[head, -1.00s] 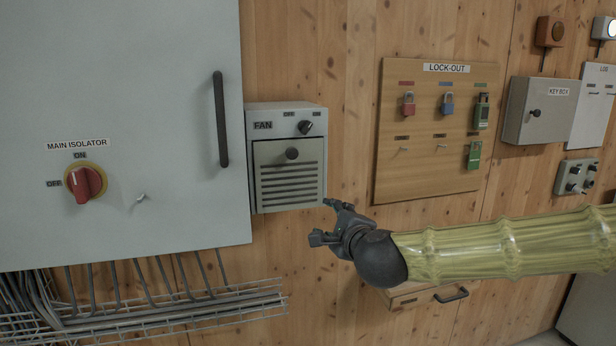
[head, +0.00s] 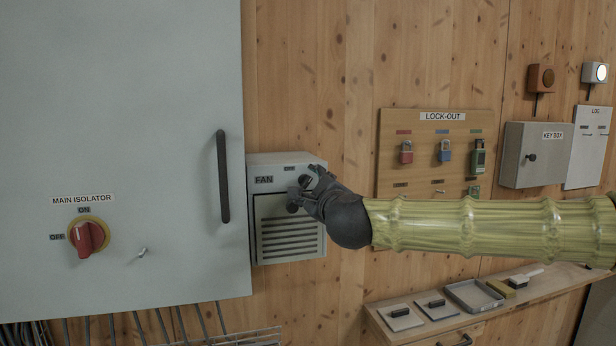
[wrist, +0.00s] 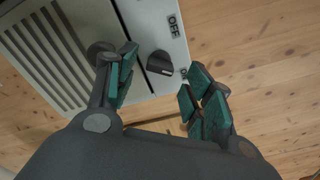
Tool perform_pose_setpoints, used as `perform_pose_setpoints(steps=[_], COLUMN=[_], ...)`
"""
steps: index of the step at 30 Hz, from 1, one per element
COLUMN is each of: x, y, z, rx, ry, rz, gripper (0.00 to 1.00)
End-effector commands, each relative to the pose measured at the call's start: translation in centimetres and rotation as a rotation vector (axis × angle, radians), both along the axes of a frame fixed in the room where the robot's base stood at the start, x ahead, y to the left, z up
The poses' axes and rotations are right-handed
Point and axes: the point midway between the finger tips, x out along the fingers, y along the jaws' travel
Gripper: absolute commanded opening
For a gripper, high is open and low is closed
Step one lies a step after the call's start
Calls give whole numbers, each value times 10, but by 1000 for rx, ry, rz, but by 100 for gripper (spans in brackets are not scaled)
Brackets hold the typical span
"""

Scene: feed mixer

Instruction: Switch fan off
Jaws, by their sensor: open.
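The grey fan box (head: 285,250) hangs on the wooden wall, right of the large cabinet, with a FAN label and a louvred front. In the wrist view its small black switch knob (wrist: 160,63) shows below an OFF label (wrist: 173,25). My gripper (wrist: 155,85) is open, with its green-padded fingers on either side of the knob and apart from it. A round black knob (wrist: 101,52) on the louvred cover is partly behind the left finger. In the head view my gripper (head: 302,190) covers the switch knob.
The grey cabinet (head: 120,130) with a vertical handle (head: 223,177) and the red main isolator knob (head: 87,238) is on the left. The lock-out board (head: 400,125) and key box (head: 520,170) are on the right. A shelf (head: 400,328) holding several items is below my arm.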

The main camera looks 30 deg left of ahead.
Motion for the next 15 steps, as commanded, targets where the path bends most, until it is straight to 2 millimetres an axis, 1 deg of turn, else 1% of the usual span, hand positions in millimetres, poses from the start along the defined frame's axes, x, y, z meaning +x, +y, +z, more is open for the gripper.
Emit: perform_pose_setpoints(steps=[3, 6, 15], x=[9, 14, 18], y=[11, 17, 21], z=[2, 1, 0], rx=[0, 0, -1], ry=[0, 0, -1], rz=[0, 0, 0], gripper=[52, 52, 52])
